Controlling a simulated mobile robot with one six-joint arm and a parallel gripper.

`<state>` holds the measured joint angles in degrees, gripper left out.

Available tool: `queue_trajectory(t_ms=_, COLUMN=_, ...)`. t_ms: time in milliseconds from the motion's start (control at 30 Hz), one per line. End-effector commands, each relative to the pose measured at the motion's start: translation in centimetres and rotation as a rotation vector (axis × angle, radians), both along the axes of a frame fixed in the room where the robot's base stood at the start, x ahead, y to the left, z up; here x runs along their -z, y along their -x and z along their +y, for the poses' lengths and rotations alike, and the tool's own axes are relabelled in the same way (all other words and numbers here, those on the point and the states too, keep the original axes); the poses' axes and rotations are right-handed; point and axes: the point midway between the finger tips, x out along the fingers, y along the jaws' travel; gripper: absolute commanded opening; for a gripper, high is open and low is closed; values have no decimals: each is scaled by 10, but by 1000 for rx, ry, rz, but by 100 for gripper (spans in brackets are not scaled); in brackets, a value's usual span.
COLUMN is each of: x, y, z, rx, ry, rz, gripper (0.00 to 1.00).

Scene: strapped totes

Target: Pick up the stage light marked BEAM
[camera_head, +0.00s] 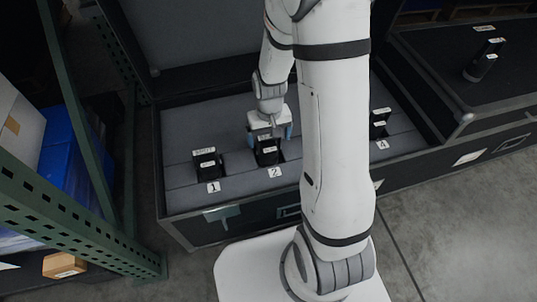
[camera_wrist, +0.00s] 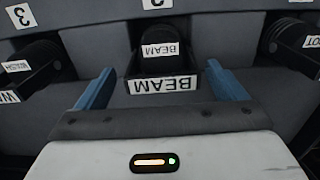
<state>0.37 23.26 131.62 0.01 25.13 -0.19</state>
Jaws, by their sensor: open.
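The stage light marked BEAM (camera_wrist: 160,62) is black with white labels and appears upside down in the wrist view. In the head view, the black light at slot 2 (camera_head: 267,155) sits upright in the grey foam, directly under my gripper (camera_head: 270,134). My gripper's blue fingers (camera_wrist: 160,88) are open, one to each side of the BEAM light in the wrist view, with nothing held. I cannot tell how far down beside the light the fingertips reach.
Another light (camera_head: 207,163) stands at slot 1 and one (camera_head: 380,123) at slot 4; my arm hides slot 3. In the wrist view, a light marked WASH (camera_wrist: 28,70) is left and another (camera_wrist: 290,42) right. The case's raised lid (camera_head: 200,35) is behind; green shelving (camera_head: 75,225) stands left.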

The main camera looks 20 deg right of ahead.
Motion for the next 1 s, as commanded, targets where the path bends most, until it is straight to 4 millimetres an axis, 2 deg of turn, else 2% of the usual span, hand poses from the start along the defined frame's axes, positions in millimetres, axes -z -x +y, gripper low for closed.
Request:
queue_trajectory(t_ms=300, x=46, y=2, z=3, rx=-1, ry=0, rz=3, gripper=91)
queue_trajectory(t_ms=600, x=49, y=2, z=3, rx=-1, ry=1, rz=0, gripper=90)
queue_trajectory(t_ms=1000, x=48, y=2, z=3, rx=-2, ry=1, rz=0, gripper=57)
